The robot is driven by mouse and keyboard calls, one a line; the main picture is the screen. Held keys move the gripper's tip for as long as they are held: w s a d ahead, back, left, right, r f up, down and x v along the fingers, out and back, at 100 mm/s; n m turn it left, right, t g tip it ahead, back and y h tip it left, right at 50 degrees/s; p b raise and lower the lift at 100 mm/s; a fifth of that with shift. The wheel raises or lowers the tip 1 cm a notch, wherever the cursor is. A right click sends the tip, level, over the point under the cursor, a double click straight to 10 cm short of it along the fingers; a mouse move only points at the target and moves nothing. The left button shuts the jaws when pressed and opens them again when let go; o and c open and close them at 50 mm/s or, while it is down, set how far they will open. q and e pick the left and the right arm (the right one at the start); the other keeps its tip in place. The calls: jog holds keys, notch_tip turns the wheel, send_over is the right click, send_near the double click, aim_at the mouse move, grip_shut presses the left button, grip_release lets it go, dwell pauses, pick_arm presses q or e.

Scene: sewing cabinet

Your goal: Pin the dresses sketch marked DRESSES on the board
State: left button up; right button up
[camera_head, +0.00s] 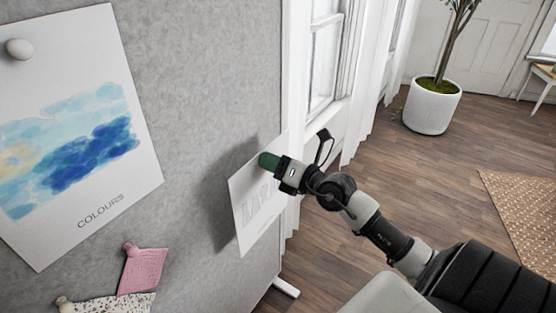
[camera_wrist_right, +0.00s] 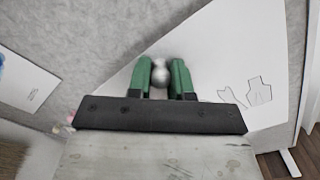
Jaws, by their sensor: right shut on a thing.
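A white sketch sheet (camera_head: 247,212) hangs tilted in front of the grey pinboard (camera_head: 205,75), near its right edge in the head view. It casts a shadow to its left on the board; I cannot tell whether any part touches. Faint garment outlines show on it; no DRESSES lettering is readable. My right gripper (camera_head: 268,160) is at the sheet's upper part. In the right wrist view, the green fingers are shut on a round silver pin (camera_wrist_right: 160,76), with the sheet (camera_wrist_right: 222,62) behind it. The garment drawings show at its right. My left gripper is not in view.
Pink (camera_head: 142,270) and speckled (camera_head: 108,303) fabric swatches hang below. A window and curtain stand right of the board; a potted plant (camera_head: 432,108) is farther back.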

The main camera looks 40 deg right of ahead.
aim_at(240, 148)
jog(key=x, duration=0.4)
jog(key=shift+w+r+p, duration=0.1)
jog(key=shift+r+p, duration=0.05)
jog(key=shift+p, duration=0.15)
jog(key=shift+p+x, duration=0.3)
jog(key=shift+x, duration=0.6)
jog(key=shift+w+a, duration=0.1)
jog(key=shift+w, duration=0.25)
jog(key=o, duration=0.9)
